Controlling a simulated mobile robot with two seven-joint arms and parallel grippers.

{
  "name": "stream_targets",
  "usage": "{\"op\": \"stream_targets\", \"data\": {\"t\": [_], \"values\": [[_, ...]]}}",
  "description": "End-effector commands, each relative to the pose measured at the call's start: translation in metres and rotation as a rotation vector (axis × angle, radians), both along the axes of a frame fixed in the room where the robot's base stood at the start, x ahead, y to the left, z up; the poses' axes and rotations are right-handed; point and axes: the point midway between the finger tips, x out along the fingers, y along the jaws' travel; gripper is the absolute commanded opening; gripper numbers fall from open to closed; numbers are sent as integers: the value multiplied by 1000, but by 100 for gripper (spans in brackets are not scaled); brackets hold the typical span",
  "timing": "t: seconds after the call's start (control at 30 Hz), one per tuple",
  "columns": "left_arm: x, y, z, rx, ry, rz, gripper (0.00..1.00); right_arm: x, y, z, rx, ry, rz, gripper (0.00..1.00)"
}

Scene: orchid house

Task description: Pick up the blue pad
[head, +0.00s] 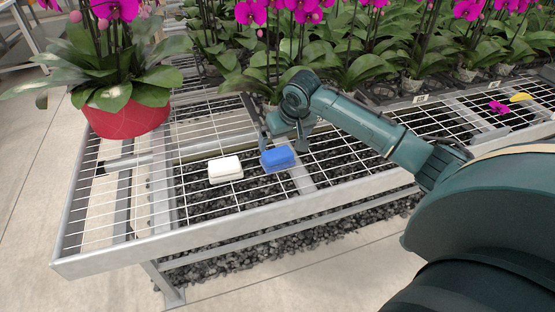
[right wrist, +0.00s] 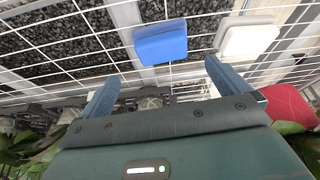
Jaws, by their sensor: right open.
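The blue pad (head: 278,158) lies on the white wire grid of the bench, just right of a white pad (head: 225,168). In the right wrist view the blue pad (right wrist: 160,42) is ahead of the fingertips and the white pad (right wrist: 247,38) is to its right. My right gripper (head: 283,138) is just behind the blue pad in the head view, its far finger partly hidden by its own body. In the right wrist view its two fingers (right wrist: 162,78) are spread wide with nothing between them. My left gripper is not in view.
A red pot (head: 128,118) with an orchid stands at the bench's left end. Rows of potted orchids (head: 350,62) line the back. A fallen magenta flower (head: 499,108) and a yellow item (head: 520,97) lie at the right. The grid left of the white pad is clear.

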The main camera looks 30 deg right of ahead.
Motion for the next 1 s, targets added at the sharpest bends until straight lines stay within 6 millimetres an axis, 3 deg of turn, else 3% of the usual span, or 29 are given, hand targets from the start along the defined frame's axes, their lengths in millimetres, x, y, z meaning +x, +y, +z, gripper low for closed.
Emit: {"op": "stream_targets", "data": {"t": [0.13, 0.43, 0.7, 1.0], "values": [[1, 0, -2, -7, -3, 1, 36, 11, -1, -27, 0, 1, 0, 100], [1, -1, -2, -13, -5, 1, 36, 20, -1, -50, 0, -1, 1, 100], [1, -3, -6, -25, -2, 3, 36, 33, 0, -87, -1, -1, 2, 100], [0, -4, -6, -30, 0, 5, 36, 36, -1, -91, -2, -3, 3, 100]]}}
